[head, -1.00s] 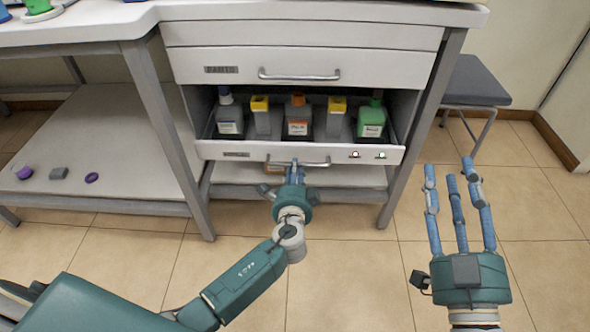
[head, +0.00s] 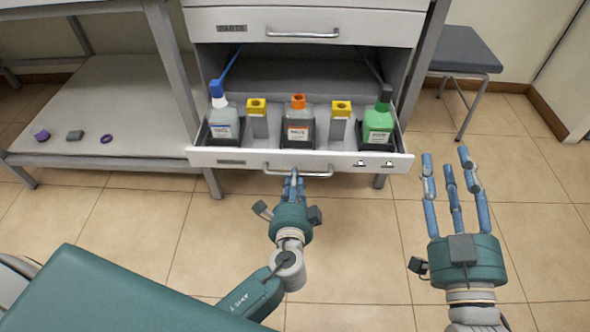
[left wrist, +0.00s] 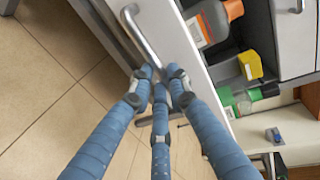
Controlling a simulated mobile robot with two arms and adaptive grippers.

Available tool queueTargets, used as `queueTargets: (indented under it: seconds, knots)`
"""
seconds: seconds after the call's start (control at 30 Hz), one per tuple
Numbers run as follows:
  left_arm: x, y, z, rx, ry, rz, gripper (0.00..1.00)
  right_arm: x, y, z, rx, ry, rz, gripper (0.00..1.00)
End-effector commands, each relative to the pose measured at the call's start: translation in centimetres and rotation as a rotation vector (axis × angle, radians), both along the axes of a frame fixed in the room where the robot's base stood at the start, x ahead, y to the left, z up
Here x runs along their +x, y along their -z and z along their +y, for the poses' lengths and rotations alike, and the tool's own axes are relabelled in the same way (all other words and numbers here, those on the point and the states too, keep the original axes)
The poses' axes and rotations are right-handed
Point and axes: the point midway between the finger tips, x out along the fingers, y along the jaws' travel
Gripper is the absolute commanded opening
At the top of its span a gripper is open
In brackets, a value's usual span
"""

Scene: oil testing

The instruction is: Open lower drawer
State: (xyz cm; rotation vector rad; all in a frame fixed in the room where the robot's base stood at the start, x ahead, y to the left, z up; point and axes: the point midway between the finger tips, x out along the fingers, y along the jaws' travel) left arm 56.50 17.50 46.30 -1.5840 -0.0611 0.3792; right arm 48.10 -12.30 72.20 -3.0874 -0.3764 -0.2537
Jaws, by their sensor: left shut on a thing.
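The lower drawer (head: 232,158) is pulled well out of the cabinet in the head view. Its metal handle (head: 318,173) runs along the front. My left gripper (head: 293,182) is shut on that handle near its left part. In the left wrist view the handle (left wrist: 140,38) runs up from my left gripper's blue fingers (left wrist: 160,82). Inside the drawer stand a white bottle with a blue cap (head: 223,124), two grey containers with yellow tops, a grey bottle with an orange cap (head: 298,130) and a green bottle (head: 378,124). My right gripper (head: 447,180) is open and empty, right of the drawer.
The upper drawer (head: 300,24) is closed above. A shelf (head: 100,110) at left holds small purple and grey items. A dark stool (head: 455,48) stands behind at right. The tiled floor (head: 130,235) before the drawer is clear.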

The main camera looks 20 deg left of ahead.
Motion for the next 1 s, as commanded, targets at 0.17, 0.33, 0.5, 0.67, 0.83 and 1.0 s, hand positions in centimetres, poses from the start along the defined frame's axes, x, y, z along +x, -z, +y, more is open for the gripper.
queueTargets:
  seconds: [0.17, 0.33, 0.5, 0.67, 0.83, 1.0]
  knots:
    - [-1.4, 0.1, -0.4, -0.001, 0.000, 0.002, 0.00, 0.0, 0.0, 0.0, -0.001, 0.000, 0.000, 0.40]
    - [-1.7, 0.0, -0.5, 0.000, 0.000, 0.000, 0.00, 0.1, 0.1, 0.0, -0.001, 0.000, 0.002, 0.40]
    - [-1.7, 0.0, -0.5, 0.000, 0.000, 0.000, 0.00, 0.1, 0.1, 0.0, -0.003, 0.000, 0.002, 0.40]
    - [-1.7, 0.0, -0.5, 0.000, 0.000, 0.000, 0.22, 0.1, 0.2, 0.0, -0.003, 0.000, 0.003, 0.40]
    - [-1.7, 0.0, -0.5, 0.000, 0.000, -0.001, 0.36, 0.1, 0.2, 0.0, -0.003, 0.000, 0.003, 0.40]
    - [-1.7, 0.0, -0.5, 0.000, 0.000, 0.000, 0.36, 0.1, 0.2, 0.0, -0.006, -0.001, 0.004, 0.40]
